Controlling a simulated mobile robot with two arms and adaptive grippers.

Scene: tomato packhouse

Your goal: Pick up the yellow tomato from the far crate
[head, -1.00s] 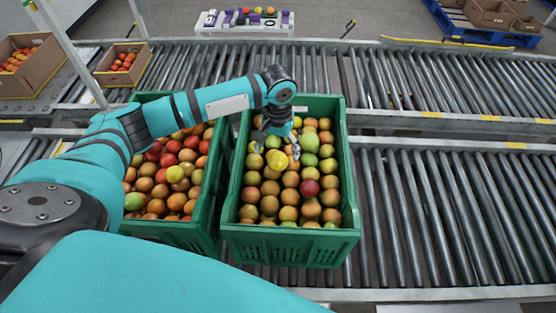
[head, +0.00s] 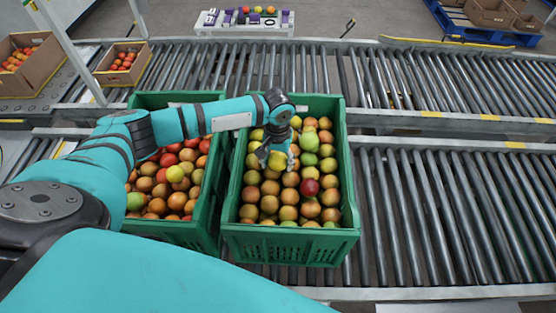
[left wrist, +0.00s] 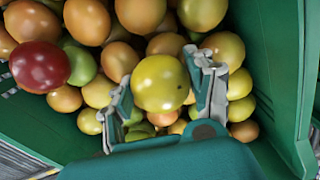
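The yellow tomato (head: 276,159) lies among the other tomatoes in the right-hand green crate (head: 290,234). It also shows in the left wrist view (left wrist: 160,83). My left gripper (head: 277,157) reaches down over it with a finger on each side. In the left wrist view the gripper's fingertips (left wrist: 158,75) sit close against the tomato's two sides, so it looks shut on it. The tomato is still at the level of its neighbours. My right gripper is in neither view.
A second green crate (head: 165,231) of tomatoes stands close on the left. Crate walls rise around the fruit. A red tomato (left wrist: 39,67) lies nearby in the pile. The roller conveyor (head: 450,210) to the right is empty. Cardboard boxes (head: 123,64) of tomatoes stand at the back left.

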